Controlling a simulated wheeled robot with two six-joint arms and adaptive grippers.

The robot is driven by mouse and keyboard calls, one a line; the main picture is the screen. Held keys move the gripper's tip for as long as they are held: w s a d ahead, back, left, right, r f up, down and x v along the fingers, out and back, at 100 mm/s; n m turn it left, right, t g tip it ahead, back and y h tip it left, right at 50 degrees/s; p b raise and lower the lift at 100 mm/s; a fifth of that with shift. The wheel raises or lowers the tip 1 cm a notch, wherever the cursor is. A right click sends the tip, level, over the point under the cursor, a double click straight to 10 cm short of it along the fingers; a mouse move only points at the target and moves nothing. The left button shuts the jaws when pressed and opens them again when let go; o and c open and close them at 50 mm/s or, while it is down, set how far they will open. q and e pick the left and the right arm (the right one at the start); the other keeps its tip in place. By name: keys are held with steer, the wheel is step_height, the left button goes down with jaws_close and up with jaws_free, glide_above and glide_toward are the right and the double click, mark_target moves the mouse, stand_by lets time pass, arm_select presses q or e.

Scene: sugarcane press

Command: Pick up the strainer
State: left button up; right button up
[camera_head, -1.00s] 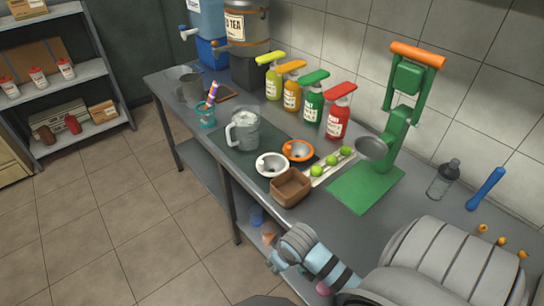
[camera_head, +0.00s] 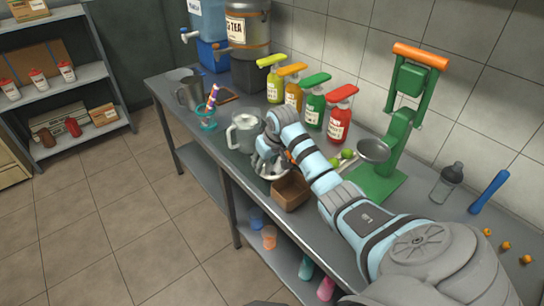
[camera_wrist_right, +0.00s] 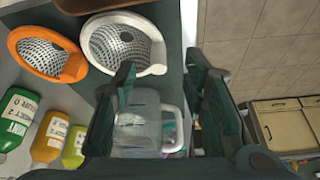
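The white strainer (camera_wrist_right: 156,50) has a grey mesh bowl and lies on the dark mat. In the head view the white strainer (camera_head: 272,173) is partly hidden under my right gripper (camera_head: 262,152). An orange strainer (camera_wrist_right: 40,28) lies beside it and is mostly covered by my arm in the head view. In the wrist view my right gripper (camera_wrist_right: 160,66) is open, its fingers wide apart. One finger overlaps the white strainer's rim in the picture; contact cannot be told. My left gripper is not in view.
A clear pitcher (camera_head: 243,133) stands close to my right gripper. A brown box (camera_head: 290,192) is at the table's front edge. Pump bottles (camera_head: 339,122) line the wall side. A green press (camera_head: 400,140) stands at the right, with limes (camera_head: 347,154) near it.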

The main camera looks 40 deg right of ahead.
mark_target(262, 174)
steer(key=b+x, duration=0.1)
steer(key=x, duration=0.2)
steer(key=b+x, duration=0.1)
steer(key=x, duration=0.1)
steer(key=shift+w+d+f, duration=0.2)
steer(key=shift+w, duration=0.3)
steer(key=shift+r, duration=0.1)
jaws_close()
